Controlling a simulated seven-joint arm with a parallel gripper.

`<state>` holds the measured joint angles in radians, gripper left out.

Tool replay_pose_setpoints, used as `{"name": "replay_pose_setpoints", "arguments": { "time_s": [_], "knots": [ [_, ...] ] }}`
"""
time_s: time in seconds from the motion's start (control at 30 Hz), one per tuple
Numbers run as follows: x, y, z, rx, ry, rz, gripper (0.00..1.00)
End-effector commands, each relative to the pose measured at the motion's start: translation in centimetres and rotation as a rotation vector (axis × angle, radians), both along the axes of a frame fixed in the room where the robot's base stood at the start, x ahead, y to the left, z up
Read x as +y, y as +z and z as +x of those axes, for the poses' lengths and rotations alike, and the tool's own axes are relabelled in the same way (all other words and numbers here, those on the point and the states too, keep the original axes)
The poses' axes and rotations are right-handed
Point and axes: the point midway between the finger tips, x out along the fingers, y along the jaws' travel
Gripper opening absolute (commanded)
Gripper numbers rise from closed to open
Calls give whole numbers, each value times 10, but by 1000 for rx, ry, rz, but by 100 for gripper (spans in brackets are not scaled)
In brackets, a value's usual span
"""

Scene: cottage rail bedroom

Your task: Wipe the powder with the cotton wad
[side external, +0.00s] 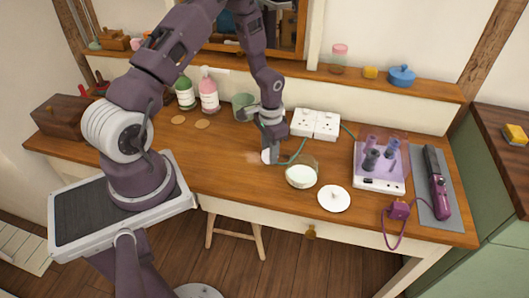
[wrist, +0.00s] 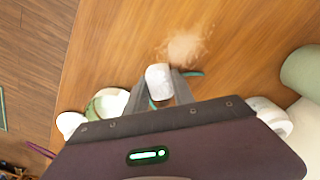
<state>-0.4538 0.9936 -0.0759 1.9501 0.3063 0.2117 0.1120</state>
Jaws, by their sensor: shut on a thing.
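My gripper (side external: 270,150) is low over the wooden desk, shut on the white cotton wad (side external: 266,157). In the wrist view the wad (wrist: 158,80) sticks out between the two fingers. The powder (wrist: 187,44) is a pale, smeared patch on the wood, just beyond the wad in that view. In the side view the powder (side external: 252,157) is a faint pale patch left of the wad. The wad looks close to the desk top; I cannot tell whether it touches.
A glass jar of white contents (side external: 302,175) and a round white lid (side external: 334,198) stand to the right. A green cable (side external: 293,155) runs near my gripper to the white sockets (side external: 316,124). A green cup (side external: 243,106) and bottles (side external: 208,95) stand behind. The desk's left front is clear.

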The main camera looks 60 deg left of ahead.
Motion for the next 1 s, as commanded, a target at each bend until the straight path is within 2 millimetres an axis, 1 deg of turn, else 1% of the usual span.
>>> {"name": "replay_pose_setpoints", "arguments": {
  "time_s": [0.03,0.6,0.77,1.0],
  "knots": [
    [0,10,1,-6,0,1,0],
    [1,60,1,-5,0,2,0],
    [0,68,0,-3,-1,1,0],
    [0,69,0,-2,-1,1,0]
  ]
}}
